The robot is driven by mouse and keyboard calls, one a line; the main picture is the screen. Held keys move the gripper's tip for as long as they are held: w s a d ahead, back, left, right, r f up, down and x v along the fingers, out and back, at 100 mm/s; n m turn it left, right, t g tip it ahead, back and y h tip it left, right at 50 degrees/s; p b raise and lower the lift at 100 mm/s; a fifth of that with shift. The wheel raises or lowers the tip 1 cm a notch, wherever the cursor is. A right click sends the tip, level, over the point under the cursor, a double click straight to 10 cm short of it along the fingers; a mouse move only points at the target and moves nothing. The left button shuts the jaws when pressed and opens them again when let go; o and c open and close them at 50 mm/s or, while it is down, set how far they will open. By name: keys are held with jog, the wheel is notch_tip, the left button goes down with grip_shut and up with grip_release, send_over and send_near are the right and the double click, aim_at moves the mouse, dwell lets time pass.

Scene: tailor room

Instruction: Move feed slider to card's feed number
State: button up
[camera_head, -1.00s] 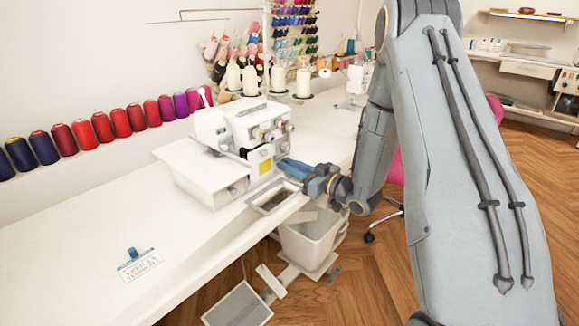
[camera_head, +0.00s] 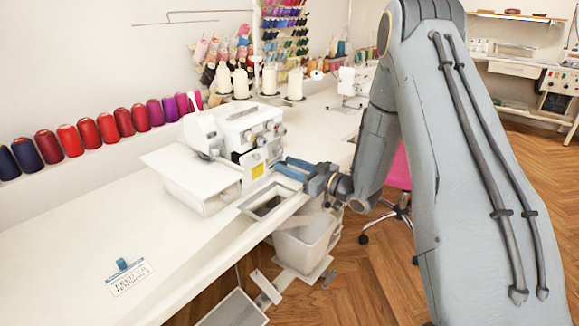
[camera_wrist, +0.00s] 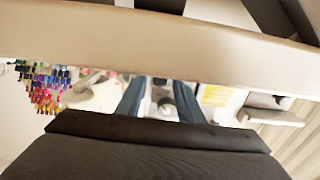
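A white overlock sewing machine (camera_head: 213,135) stands on the white table, with knobs and a yellow label on its right side. A small white card (camera_head: 130,279) with a blue clip lies at the table's front left; its number is too small to read. My gripper (camera_head: 284,169) is just right of the machine, its blue fingers pointing at the machine's side. In the wrist view my gripper (camera_wrist: 158,98) has its two fingers apart, with a grey part and dark round knob (camera_wrist: 166,103) showing between them. I cannot make out the feed slider or any contact.
A rectangular tray-like recess (camera_head: 268,203) lies below my gripper at the table edge. Thread spools (camera_head: 110,127) line the back wall, and white cones (camera_head: 268,79) stand behind the machine. A white bin (camera_head: 305,238) is under the table. The table's left part is mostly clear.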

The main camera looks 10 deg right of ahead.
jog(key=v, duration=0.8)
jog(key=shift+b, duration=0.35)
